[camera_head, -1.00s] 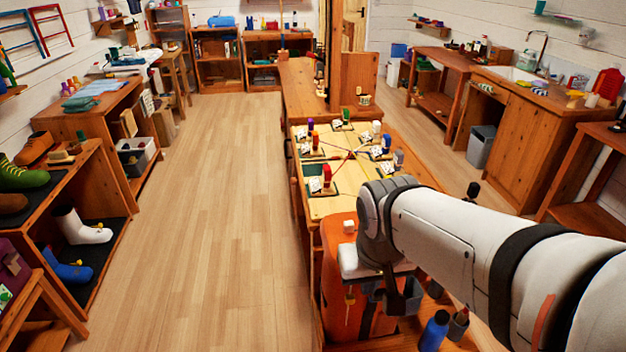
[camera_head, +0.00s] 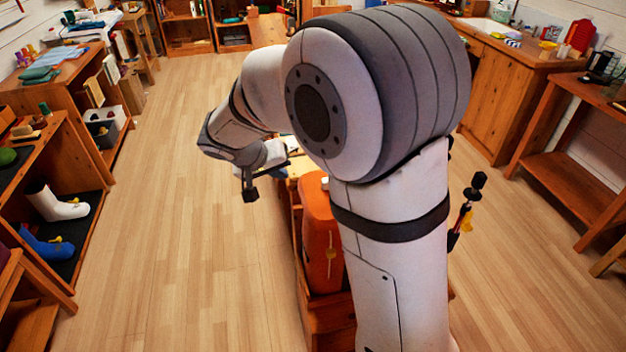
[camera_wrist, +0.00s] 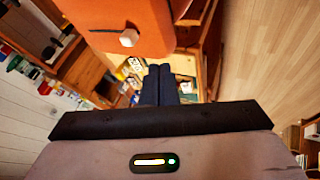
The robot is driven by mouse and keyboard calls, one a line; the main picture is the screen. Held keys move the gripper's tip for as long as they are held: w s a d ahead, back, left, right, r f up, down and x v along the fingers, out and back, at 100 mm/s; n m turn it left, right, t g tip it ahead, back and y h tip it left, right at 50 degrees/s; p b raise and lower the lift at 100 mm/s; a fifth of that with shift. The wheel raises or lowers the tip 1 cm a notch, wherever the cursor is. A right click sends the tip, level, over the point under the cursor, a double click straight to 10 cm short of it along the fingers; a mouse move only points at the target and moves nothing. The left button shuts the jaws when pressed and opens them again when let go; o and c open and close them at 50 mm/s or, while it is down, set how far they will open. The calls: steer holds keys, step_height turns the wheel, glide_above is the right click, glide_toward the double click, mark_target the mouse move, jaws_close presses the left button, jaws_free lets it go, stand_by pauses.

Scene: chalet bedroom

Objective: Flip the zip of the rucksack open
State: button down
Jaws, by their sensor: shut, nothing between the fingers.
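The orange rucksack (camera_head: 322,235) stands on the wooden bench, partly hidden behind my arm in the head view. A pale line with a yellow tab (camera_head: 331,253) runs down its visible face; I cannot tell whether it is the zip. In the wrist view the rucksack (camera_wrist: 100,14) fills the upper left, with a small whitish block (camera_wrist: 128,38) and a dark strip on it. My gripper (camera_head: 250,194) hangs left of the rucksack, over the floor, apart from it. Its dark fingers (camera_wrist: 160,68) are shut together and empty.
The wooden floor (camera_head: 170,220) left of the bench is clear. A shelf with a white boot (camera_head: 58,205) and a blue boot (camera_head: 45,246) stands at far left. A workbench (camera_head: 560,170) stands at right. My arm hides much of the bench.

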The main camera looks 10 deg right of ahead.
steer(key=shift+f, duration=0.1)
steer(key=w+d+f, duration=0.1)
steer(key=d+f, duration=0.1)
steer(key=w+d+f+p, duration=0.1)
steer(key=d+f, duration=0.2)
steer(key=w+d+f+p, duration=0.1)
steer(key=d+f, duration=0.1)
steer(key=shift+w+d+f, duration=0.3)
steer(key=shift+w+d, duration=0.05)
steer(key=shift+d, duration=0.05)
steer(key=shift+d+f, duration=0.1)
steer(key=shift+d, duration=0.4)
